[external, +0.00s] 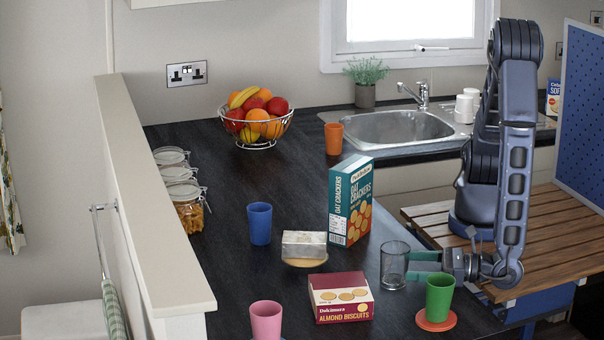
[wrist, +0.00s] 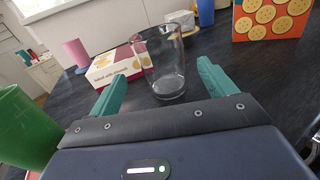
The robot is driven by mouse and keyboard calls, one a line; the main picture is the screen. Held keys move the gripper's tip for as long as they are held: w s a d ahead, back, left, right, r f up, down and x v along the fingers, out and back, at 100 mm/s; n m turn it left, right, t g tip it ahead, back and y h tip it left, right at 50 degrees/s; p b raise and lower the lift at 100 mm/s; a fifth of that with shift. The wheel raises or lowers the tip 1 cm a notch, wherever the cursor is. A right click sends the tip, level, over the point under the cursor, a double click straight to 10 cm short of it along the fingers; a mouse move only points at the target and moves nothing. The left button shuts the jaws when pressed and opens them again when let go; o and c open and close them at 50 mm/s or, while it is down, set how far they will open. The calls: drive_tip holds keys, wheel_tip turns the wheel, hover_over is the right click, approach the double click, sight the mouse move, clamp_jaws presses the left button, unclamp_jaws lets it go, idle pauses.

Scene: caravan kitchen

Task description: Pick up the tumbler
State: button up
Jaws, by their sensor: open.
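A clear glass tumbler (external: 394,266) stands upright on the dark counter, right of the red almond biscuits box. In the wrist view the clear tumbler (wrist: 165,68) stands just ahead of my gripper, centred between the fingers and a little beyond their tips. My gripper (external: 420,266) comes in low from the right, its teal fingers pointing at the tumbler. In the wrist view my gripper (wrist: 160,85) is open and empty, one teal finger on each side. Other cups are coloured: green (external: 439,297), blue (external: 260,223), pink (external: 266,320) and orange (external: 334,138).
The green cup stands on an orange coaster (external: 436,320) close beside my gripper. The almond biscuits box (external: 341,297) lies left of the tumbler. The oat crackers box (external: 350,201) stands behind it. A butter dish (external: 304,246) is farther left. The counter's middle back is clear.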

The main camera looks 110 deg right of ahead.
sight(394, 264)
drive_tip(key=shift+x, duration=2.75)
drive_tip(key=shift+d, duration=0.15)
drive_tip(key=c, duration=1.2)
